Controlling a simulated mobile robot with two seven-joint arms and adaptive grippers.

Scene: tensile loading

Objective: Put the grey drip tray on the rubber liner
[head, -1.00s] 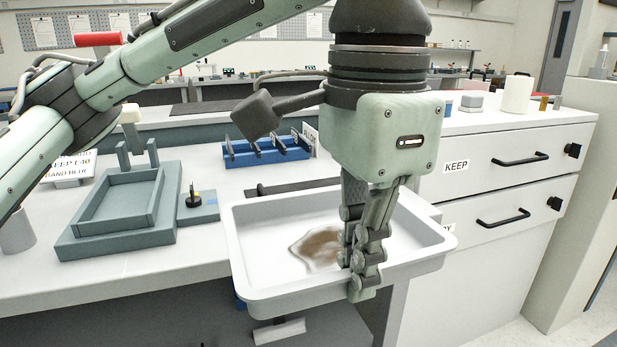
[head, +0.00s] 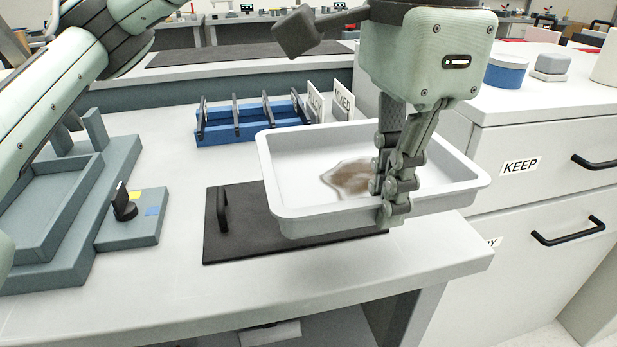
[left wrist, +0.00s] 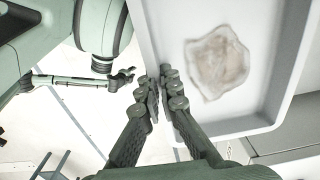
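The grey drip tray (head: 285,198) is pale and shallow, with a brown wet-looking stain inside. My left gripper (head: 392,205) is shut on its near wall, right of the middle. The tray also shows in the left wrist view (left wrist: 265,100), its wall between the fingers (left wrist: 168,95). The black rubber liner (head: 235,235) lies flat on the bench, partly hidden under the tray. The tray looks held above it and offset to the right; the gap is hard to judge. Another gripper, apparently my right (left wrist: 124,77), is small in the left wrist view; its opening is unclear.
A blue rack (head: 225,130) with black dividers and label cards stands behind the tray. A grey-green fixture (head: 60,220) with a black knob (head: 123,207) is at left. The KEEP drawer cabinet (head: 540,140) stands at right. The bench front is clear.

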